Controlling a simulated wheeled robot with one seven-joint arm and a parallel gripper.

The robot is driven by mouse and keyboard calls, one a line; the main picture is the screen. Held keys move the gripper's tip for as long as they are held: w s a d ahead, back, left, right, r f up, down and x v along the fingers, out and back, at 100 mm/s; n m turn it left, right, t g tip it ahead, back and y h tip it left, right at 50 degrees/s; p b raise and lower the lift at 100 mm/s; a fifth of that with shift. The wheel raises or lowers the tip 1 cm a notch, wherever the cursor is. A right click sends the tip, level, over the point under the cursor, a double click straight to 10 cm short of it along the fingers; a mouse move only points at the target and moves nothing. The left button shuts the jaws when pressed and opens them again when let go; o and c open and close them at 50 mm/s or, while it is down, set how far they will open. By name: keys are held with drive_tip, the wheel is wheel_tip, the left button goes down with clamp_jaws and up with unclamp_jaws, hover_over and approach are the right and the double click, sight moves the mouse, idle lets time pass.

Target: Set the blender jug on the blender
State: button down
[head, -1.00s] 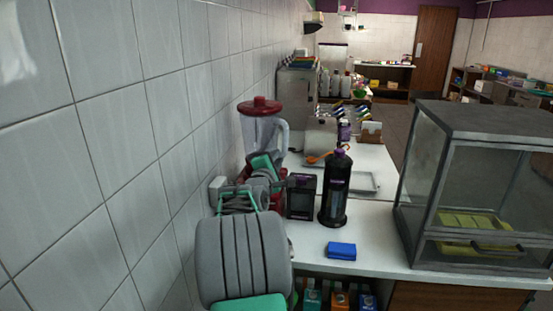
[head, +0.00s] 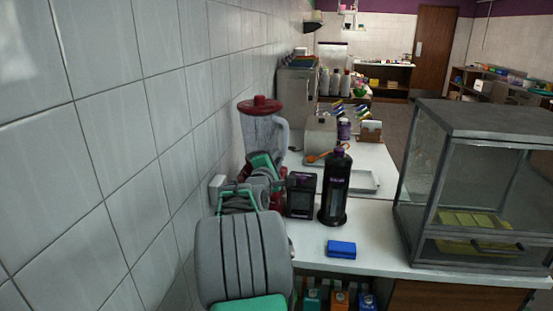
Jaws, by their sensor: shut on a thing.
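The blender jug (head: 262,132) is clear, with a red lid and a pale handle on its right side. It stands upright close to the tiled wall. The red blender base (head: 279,198) shows only in part below it, behind my arm. My gripper (head: 264,163), grey and green, is at the lower part of the jug and shut on it. Its fingertips are hard to make out. My arm hides the place where jug and base meet, so I cannot tell whether the jug rests on the base.
A black device (head: 301,196) and a dark bottle (head: 337,187) stand just right of the base. A blue block (head: 341,249) lies near the counter's front edge. A glass display case (head: 478,185) fills the right. The tiled wall (head: 110,140) is close on the left.

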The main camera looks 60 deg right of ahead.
drive_tip(key=shift+f+b, duration=0.45)
drive_tip(key=shift+b, duration=0.1)
idle(0.6)
drive_tip(key=c, duration=1.6)
unclamp_jaws()
drive_tip(key=shift+f, duration=0.4)
drive_tip(key=b+v, duration=0.2)
drive_tip(key=v, duration=0.9)
drive_tip(key=shift+a+r, duration=0.1)
drive_tip(key=shift+r, duration=0.05)
